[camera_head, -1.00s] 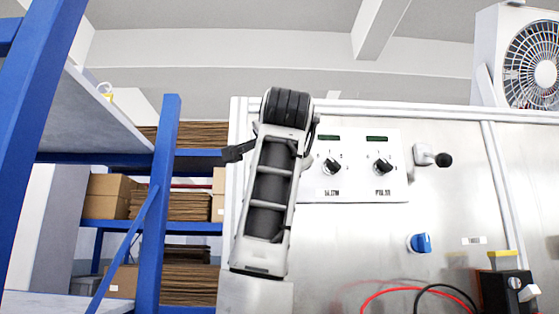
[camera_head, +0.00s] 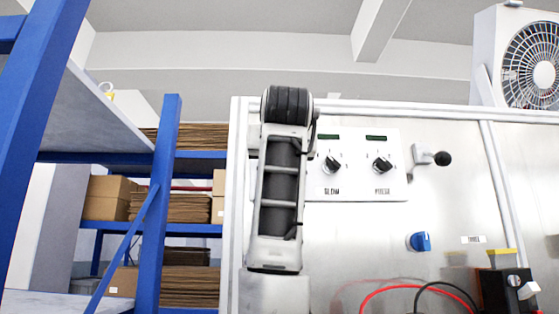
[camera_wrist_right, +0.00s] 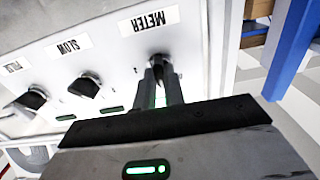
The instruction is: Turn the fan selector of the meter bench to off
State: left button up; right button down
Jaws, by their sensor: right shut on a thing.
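The meter bench's white selector plate (camera_head: 400,190) is on the upright metal panel. Two black knobs show in the head view, one marked SLOW (camera_head: 331,164) and another to its right (camera_head: 382,165) with a blurred label. In the right wrist view, the plate appears upside down, with a third black knob (camera_wrist_right: 158,62) by the METER label (camera_wrist_right: 148,21). My right gripper (camera_wrist_right: 161,80) is shut on this METER knob. My arm hides that knob and the gripper in the head view. No knob in view carries a readable fan label. My left gripper is out of view.
A white fan (camera_head: 532,60) stands on the bench's top right. A black-knobbed lever (camera_head: 440,158), a blue knob (camera_head: 419,241), red and black cables (camera_head: 420,288) and a black box (camera_head: 505,290) lie right of my arm. Blue shelving (camera_head: 160,210) with cartons stands left.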

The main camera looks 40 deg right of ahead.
jog(key=shift+f+n+b, duration=0.1)
jog(key=shift+n+b, duration=0.4)
jog(key=shift+n, duration=4.1)
jog(key=c, duration=1.5)
grip_release()
